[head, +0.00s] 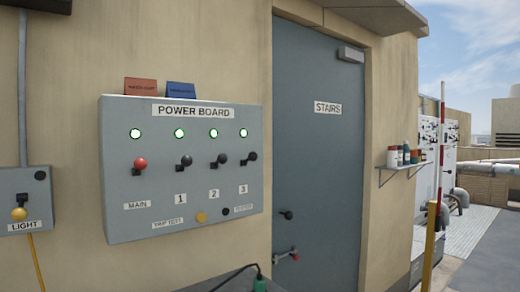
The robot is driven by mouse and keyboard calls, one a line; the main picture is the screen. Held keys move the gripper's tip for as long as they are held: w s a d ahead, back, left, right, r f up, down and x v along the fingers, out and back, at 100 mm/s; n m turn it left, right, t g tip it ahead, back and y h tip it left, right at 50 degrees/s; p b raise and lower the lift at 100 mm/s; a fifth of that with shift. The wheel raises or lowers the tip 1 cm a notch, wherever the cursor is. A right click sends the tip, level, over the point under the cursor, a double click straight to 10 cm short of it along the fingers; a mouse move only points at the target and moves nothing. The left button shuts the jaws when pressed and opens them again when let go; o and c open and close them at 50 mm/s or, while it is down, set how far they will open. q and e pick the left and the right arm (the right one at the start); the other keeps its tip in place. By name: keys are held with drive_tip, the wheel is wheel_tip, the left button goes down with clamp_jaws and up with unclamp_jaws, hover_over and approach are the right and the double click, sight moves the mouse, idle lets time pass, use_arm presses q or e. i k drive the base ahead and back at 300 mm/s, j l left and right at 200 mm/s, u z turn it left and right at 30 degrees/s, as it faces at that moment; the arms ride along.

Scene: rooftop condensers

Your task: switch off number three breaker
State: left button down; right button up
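The grey power board (120,222) hangs on the beige wall at left centre. Breaker three (251,156) is the rightmost black-knobbed lever, above the label "3". Breakers one (185,160) and two (220,158) sit to its left, and the red-knobbed main lever (140,163) is at the far left. The lamp over breaker three (243,133) shows white-green, as do the other lamps in the row. The levers are too small to tell their exact set position. Neither of my grippers is in the head view.
A yellow trip-test button (201,217) and a small black knob (226,212) sit low on the board. A light switch box (25,200) is at left. Red and blue cards stand on the board. The stairs door (318,160) is shut at right.

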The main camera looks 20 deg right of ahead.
sight(252, 157)
drive_tip(key=i+l, duration=0.15)
drive_tip(key=i, duration=0.25)
drive_tip(key=z, duration=1.8)
